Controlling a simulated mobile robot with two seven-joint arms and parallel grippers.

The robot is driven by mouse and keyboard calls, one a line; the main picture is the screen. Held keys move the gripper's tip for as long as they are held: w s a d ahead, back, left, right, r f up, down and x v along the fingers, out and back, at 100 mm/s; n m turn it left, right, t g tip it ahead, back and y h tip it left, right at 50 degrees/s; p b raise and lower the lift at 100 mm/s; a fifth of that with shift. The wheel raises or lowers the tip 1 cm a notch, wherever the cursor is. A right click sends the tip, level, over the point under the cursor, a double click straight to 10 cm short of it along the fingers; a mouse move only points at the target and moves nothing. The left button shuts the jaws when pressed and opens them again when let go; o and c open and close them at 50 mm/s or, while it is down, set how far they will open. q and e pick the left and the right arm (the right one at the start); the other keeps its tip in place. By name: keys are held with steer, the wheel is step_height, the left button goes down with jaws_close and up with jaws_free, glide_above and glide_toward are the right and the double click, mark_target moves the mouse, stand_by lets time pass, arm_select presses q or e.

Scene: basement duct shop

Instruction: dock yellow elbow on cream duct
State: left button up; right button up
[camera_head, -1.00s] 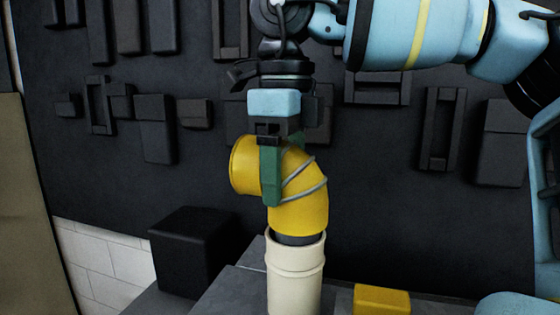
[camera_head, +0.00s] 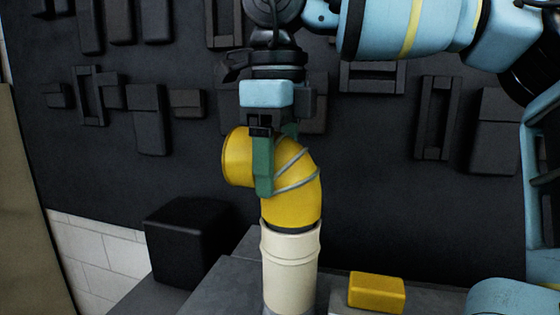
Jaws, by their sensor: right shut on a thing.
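The yellow elbow (camera_head: 298,197) has two grey seams, with its open end facing left and its lower end pointing down. My right gripper (camera_head: 266,170) is shut on the elbow near its upper bend, with green fingers reaching down over it. The cream duct (camera_head: 290,262) stands upright directly below the elbow. The elbow's lower end is at the duct's top rim, with only a thin dark band showing between them. How deep it sits inside is hidden. My left gripper is not in view.
A yellow block (camera_head: 376,291) lies on the grey work surface (camera_head: 228,285) right of the duct. A black box (camera_head: 187,242) stands to the left. A dark wall panel (camera_head: 400,215) with several raised black shapes rises behind.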

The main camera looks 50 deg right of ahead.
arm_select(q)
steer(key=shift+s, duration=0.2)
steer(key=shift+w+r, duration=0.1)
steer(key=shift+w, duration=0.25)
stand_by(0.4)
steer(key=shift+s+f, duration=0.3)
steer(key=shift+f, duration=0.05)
arm_select(e)
steer(key=shift+f, duration=0.6)
steer(key=o, duration=0.8)
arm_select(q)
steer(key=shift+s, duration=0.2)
